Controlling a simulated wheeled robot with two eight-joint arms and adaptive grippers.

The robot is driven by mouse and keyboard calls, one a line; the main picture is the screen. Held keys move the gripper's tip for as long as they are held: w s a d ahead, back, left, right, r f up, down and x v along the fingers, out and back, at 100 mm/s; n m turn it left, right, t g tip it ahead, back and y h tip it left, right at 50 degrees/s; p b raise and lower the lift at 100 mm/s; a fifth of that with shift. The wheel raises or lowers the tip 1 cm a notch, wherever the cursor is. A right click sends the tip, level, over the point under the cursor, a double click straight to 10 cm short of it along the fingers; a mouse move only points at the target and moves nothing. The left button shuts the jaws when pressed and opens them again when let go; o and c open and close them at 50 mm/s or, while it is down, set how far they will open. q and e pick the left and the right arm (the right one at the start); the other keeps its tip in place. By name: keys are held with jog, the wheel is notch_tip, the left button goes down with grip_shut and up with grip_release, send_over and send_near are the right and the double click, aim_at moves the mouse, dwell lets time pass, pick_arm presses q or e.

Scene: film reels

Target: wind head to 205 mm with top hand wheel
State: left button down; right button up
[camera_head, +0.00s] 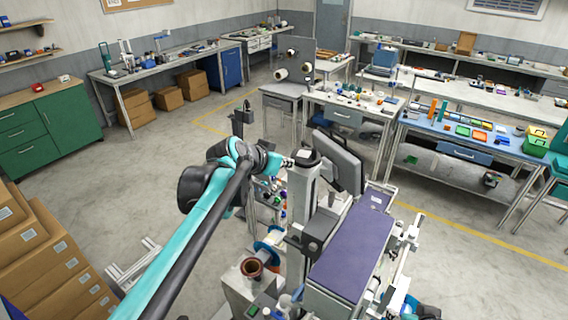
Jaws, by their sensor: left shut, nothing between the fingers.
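A pale upright column (300,195) stands in the middle of the view with a dark round hand wheel (308,156) on its top. A dark grey head (311,232) sits lower on the column, beside a long purple-topped bed (352,245). My left gripper (287,163) is shut and empty, at the left side of the hand wheel and close to it. I cannot tell whether the fingertips touch the wheel. No height scale reading is legible. I cannot make out my right gripper.
A tilted monitor (338,160) stands just right of the column. A brown cup-like part (252,268) is at the lower left of the machine. Cardboard boxes (50,250) are stacked at the left. Benches line the back and right; open floor lies between.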

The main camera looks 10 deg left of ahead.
aim_at(306, 165)
pick_arm(q)
jog(key=shift+d, duration=0.25)
jog(key=shift+s+d, duration=0.2)
jog(key=shift+d, duration=0.3)
jog(key=shift+d, duration=0.15)
jog(key=shift+s+d, duration=0.15)
jog(key=shift+d, duration=0.3)
jog(key=shift+d+r, duration=0.1)
jog(key=shift+d, duration=0.1)
jog(key=shift+d+r, duration=0.1)
jog(key=shift+d, duration=0.55)
